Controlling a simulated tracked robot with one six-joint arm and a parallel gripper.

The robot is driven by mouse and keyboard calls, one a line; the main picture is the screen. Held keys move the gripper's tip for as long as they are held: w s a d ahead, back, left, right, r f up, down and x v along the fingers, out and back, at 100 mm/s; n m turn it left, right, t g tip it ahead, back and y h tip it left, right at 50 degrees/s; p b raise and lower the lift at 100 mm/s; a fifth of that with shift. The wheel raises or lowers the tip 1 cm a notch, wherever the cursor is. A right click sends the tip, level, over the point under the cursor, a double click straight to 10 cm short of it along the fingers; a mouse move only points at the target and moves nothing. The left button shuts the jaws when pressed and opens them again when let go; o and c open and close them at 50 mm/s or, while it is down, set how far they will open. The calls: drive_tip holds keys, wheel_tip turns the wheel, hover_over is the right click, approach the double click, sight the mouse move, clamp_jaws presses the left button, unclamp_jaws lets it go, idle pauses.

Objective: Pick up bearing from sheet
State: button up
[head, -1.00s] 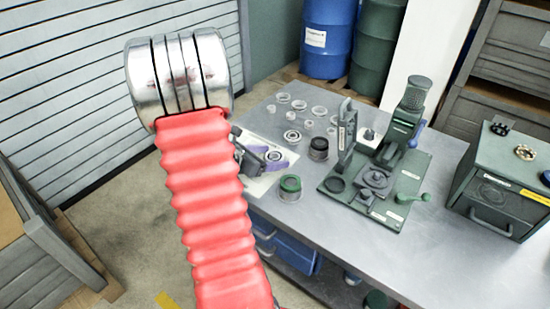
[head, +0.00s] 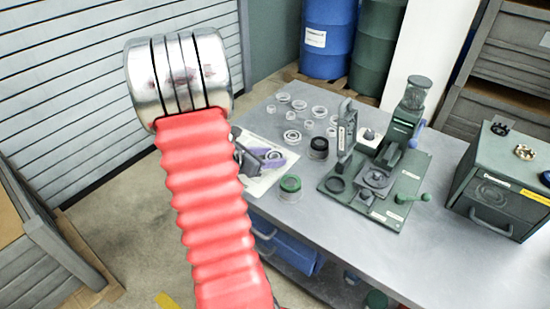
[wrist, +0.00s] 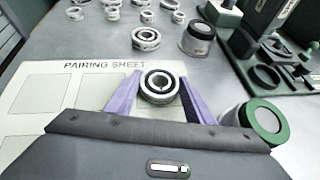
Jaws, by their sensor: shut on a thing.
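A steel ring bearing (wrist: 159,84) with a dark inner ring sits between the two purple fingers of my gripper (wrist: 158,92) in the wrist view. The fingers are shut on its left and right sides. Its open centre faces up. It is over the right part of the white pairing sheet (wrist: 88,95); whether it touches the sheet I cannot tell. In the head view my gripper (head: 272,159) is at the sheet (head: 262,186) near the table's left edge, with the bearing (head: 273,155) small between the fingers. My red arm hides part of the sheet there.
Another bearing (wrist: 146,38) and a dark-topped jar (wrist: 197,38) stand beyond the sheet. A green-lidded jar (wrist: 262,120) is close on my gripper's right. Several rings lie farther back. A green grinder base (head: 395,200) stands to the right, with a cabinet (head: 500,190) beyond.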

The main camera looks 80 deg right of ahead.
sight(271, 158)
drive_tip(key=c, duration=0.3)
drive_tip(key=shift+r, duration=0.1)
drive_tip(key=shift+c, duration=0.2)
wheel_tip(271, 158, up, 10)
idle(0.4)
idle(0.5)
